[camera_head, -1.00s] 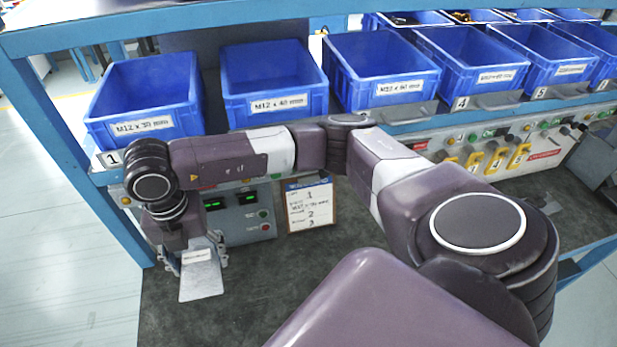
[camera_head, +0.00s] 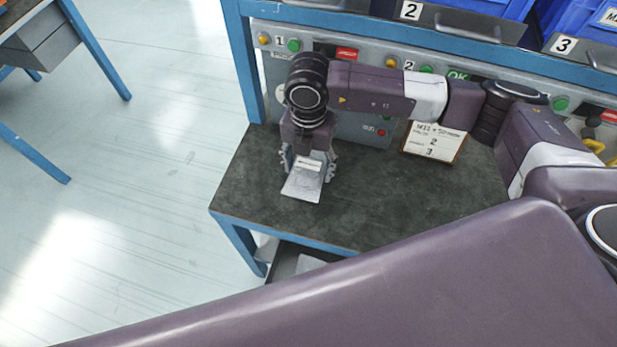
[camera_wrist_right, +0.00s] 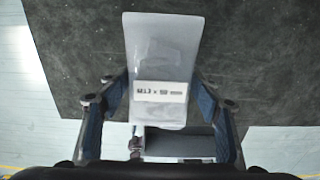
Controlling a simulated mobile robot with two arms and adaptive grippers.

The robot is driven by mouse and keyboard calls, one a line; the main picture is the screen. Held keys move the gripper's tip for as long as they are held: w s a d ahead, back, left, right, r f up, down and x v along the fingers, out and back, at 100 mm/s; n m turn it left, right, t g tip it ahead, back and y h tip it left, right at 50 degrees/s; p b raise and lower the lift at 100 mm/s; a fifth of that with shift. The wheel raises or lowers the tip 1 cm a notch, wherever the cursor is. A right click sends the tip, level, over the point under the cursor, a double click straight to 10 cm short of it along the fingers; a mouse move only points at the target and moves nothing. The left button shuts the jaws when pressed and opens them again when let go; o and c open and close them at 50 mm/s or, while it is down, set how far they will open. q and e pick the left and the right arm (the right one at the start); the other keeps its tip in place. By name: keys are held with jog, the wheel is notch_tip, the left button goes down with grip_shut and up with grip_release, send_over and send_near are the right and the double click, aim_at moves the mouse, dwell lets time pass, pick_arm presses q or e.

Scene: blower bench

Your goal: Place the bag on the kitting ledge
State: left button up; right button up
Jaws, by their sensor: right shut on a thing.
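The bag (camera_head: 303,184) is pale and translucent with a white label. My right gripper (camera_head: 308,166) is shut on it and holds it over the bench top, near its left end. In the right wrist view the bag (camera_wrist_right: 162,50) lies between the two fingers, with its label (camera_wrist_right: 160,91) facing the camera. A grey ledge-like surface (camera_head: 312,263) shows low under the front edge of the bench; I cannot tell if it is the kitting ledge. A grey box-like part (camera_wrist_right: 180,142) shows below the bag in the wrist view. My left gripper is not in view.
The dark bench top (camera_head: 370,207) is mostly clear. A card on a clipboard (camera_head: 434,141) stands at the back by the control panel (camera_head: 365,130). Blue bins (camera_head: 580,25) are above. Open floor (camera_head: 140,190) lies left, with another bench (camera_head: 35,50) beyond.

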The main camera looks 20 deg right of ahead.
aim_at(308, 175)
notch_tip(308, 175, down, 4)
jog(key=shift+r+b, duration=0.25)
jog(key=shift+b, duration=0.8)
jog(key=shift+f, duration=0.15)
jog(key=shift+f, duration=0.1)
jog(key=o, duration=1.5)
jog(key=shift+o, duration=0.2)
